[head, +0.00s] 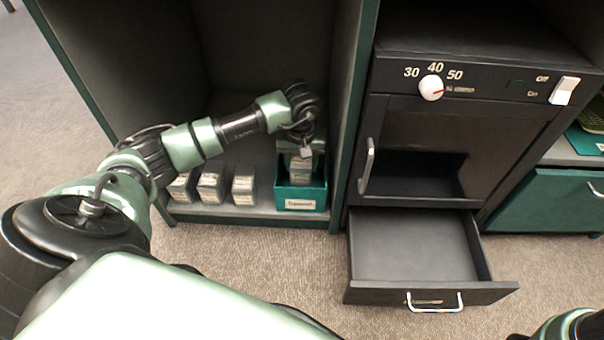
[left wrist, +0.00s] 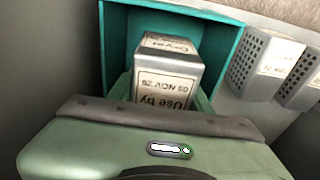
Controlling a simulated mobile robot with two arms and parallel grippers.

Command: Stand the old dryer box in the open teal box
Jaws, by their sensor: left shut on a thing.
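The teal box (head: 282,197) stands open on the low shelf with a white label on its front; its walls also show in the left wrist view (left wrist: 114,50). The dryer box (head: 300,173) is a small pale box, upright within the teal box's outline in the head view. My right gripper is out of view.
Three similar small boxes (head: 210,187) stand in a row left of the teal box. The shelf's side panel (head: 350,120) is close on its right. A black cabinet (head: 420,130) has a dial, and its bottom drawer (head: 415,250) is pulled out.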

